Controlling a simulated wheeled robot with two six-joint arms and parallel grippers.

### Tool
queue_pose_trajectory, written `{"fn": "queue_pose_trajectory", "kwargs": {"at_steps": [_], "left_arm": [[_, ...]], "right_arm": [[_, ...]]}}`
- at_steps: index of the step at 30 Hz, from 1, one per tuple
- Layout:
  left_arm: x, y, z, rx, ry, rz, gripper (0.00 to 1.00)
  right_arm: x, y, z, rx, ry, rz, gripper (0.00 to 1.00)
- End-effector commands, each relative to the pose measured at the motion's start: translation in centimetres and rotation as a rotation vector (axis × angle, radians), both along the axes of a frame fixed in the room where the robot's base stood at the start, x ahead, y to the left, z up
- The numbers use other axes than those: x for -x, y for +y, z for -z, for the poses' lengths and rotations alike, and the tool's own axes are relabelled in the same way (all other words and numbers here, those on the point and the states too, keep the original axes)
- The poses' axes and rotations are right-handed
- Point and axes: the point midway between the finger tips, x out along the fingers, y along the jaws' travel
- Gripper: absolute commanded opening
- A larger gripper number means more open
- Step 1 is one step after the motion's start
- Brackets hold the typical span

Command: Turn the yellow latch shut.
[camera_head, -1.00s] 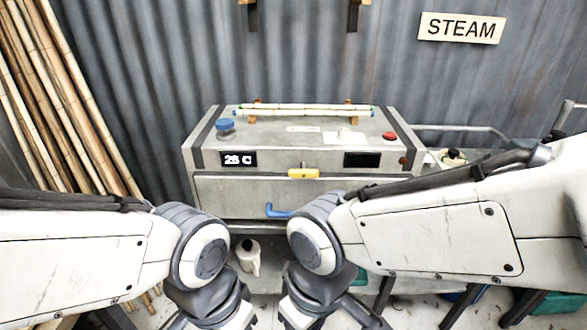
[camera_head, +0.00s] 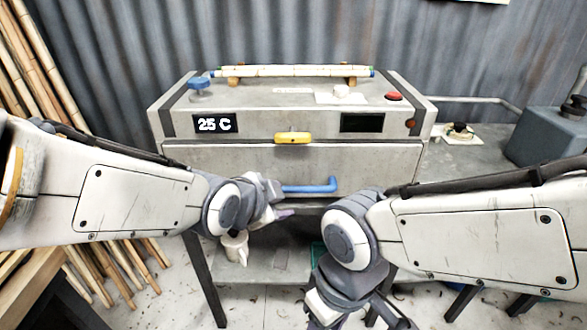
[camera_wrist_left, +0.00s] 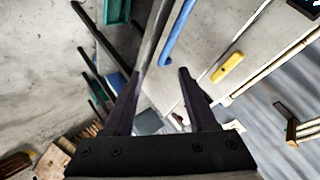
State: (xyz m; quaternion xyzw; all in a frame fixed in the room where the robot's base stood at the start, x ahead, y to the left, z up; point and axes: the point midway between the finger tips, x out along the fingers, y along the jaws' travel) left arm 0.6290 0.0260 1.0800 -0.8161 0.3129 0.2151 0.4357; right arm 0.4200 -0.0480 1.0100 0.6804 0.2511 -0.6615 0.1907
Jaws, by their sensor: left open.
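The yellow latch (camera_head: 292,138) lies level at the top middle of the front door (camera_head: 230,160) of a grey steam box. It also shows in the left wrist view (camera_wrist_left: 227,67), beyond and right of the fingers. The blue door handle (camera_head: 312,187) is below the latch; the door looks closed. My left gripper (camera_head: 280,205) is open and empty, in front of the box, below and left of the latch and apart from it. Its two dark fingers spread apart in the left wrist view (camera_wrist_left: 160,75). My right gripper is low at the bottom edge, partly cut off, its fingers unclear.
The box top holds a white rod (camera_head: 295,71) on wooden supports, a blue knob (camera_head: 199,84) and a red button (camera_head: 394,96). A temperature display (camera_head: 214,124) reads 25 C. A white jug (camera_head: 236,248) stands under the box. Bamboo poles (camera_head: 60,80) lean at the left.

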Motion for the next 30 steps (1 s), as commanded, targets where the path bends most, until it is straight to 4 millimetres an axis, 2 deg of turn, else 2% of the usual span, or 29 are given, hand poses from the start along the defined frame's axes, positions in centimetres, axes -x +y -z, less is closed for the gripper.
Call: {"fn": "queue_pose_trajectory", "kwargs": {"at_steps": [1, 3, 6, 9, 12, 17, 30], "left_arm": [[-2.0, 0.1, 2.2, -0.053, -0.142, 0.076, 0.57], [-4.3, 0.5, 1.7, -0.127, -0.332, 0.132, 0.57], [-6.5, 1.3, 0.6, -0.231, -0.561, 0.179, 0.57], [-7.6, 1.8, -0.5, -0.317, -0.725, 0.202, 0.57], [-8.1, 2.1, -1.4, -0.372, -0.824, 0.212, 0.57], [-8.4, 2.0, -2.4, -0.401, -0.874, 0.218, 0.57], [-10.1, 1.2, -2.9, -0.394, -0.866, 0.226, 0.57]], "right_arm": [[0.0, 0.0, 3.9, 0.000, 0.000, 0.000, 0.50], [0.0, 0.0, 6.0, 0.000, 0.000, -0.001, 0.50], [0.0, 0.0, 8.3, -0.001, -0.001, -0.001, 0.50], [0.0, 0.0, 9.8, -0.001, -0.001, -0.001, 0.50], [0.0, 0.0, 10.5, -0.001, -0.001, -0.001, 0.50], [0.0, 0.0, 9.8, -0.001, -0.001, -0.001, 0.50], [0.0, 0.0, 3.4, -0.001, -0.001, -0.001, 0.50]]}}
